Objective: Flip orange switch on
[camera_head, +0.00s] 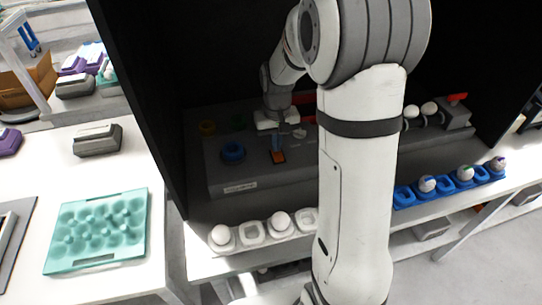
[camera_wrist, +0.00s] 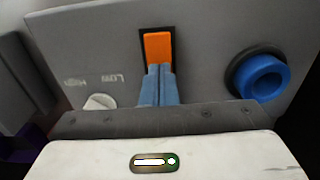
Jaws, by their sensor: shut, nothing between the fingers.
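The orange switch (camera_wrist: 158,46) sits in a black slot on the grey panel in the wrist view. It also shows in the head view (camera_head: 278,156), just below my gripper. My gripper (camera_wrist: 159,70) has its two blue fingers shut together with nothing between them. The fingertips are at the lower end of the orange switch and overlap it in the wrist view; I cannot tell whether they touch it. In the head view my gripper (camera_head: 277,146) points down at the panel.
On the grey panel (camera_head: 232,186), a blue round button (camera_wrist: 263,77) lies to one side of the switch and a white knob (camera_wrist: 99,102) to the other. Egg holders with white eggs (camera_head: 280,222) stand along the shelf front. A teal tray (camera_head: 145,225) lies on the left table.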

